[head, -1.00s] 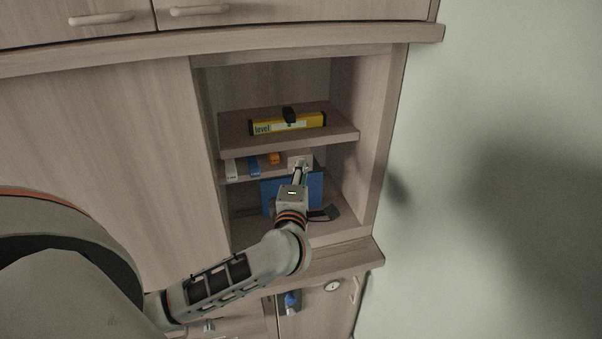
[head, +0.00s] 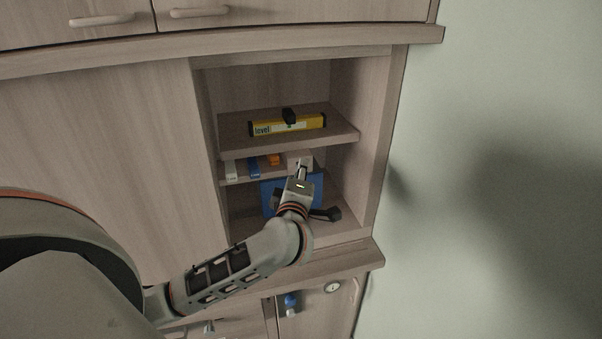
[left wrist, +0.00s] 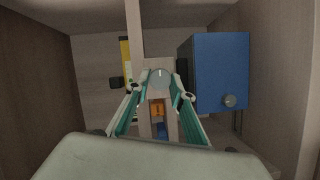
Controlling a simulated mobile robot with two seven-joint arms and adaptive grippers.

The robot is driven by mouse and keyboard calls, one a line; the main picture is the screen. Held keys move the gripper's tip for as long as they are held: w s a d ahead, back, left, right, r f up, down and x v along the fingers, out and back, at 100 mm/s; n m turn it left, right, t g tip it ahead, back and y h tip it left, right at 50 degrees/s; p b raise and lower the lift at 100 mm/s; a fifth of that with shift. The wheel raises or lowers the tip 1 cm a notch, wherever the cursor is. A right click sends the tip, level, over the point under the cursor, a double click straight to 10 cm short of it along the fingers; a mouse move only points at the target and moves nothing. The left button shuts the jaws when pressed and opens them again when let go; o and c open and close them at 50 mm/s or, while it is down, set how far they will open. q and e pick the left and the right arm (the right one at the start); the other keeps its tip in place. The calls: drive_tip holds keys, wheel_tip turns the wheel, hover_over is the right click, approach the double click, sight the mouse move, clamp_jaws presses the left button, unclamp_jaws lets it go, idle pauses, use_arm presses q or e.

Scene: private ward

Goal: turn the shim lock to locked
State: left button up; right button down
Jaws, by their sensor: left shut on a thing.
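In the left wrist view, a round grey dial with a short white mark, which looks like the shim lock (left wrist: 160,78), sits on a pale block on the middle shelf's front edge. The mark points up in that picture. My left gripper (left wrist: 160,86) has its two fingertips closed on the dial's sides. In the head view my left gripper (head: 301,175) reaches into the cabinet niche at the right end of the middle shelf (head: 240,178); it hides the dial there. My right gripper is in neither view.
A yellow level (head: 290,125) lies on the shelf above. White, blue and orange pieces (head: 274,160) stand left of my gripper. The niche's right wall (head: 378,150) is close by.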

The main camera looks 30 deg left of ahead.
use_arm(q)
drive_tip(key=o, duration=1.1)
drive_tip(key=v, duration=1.2)
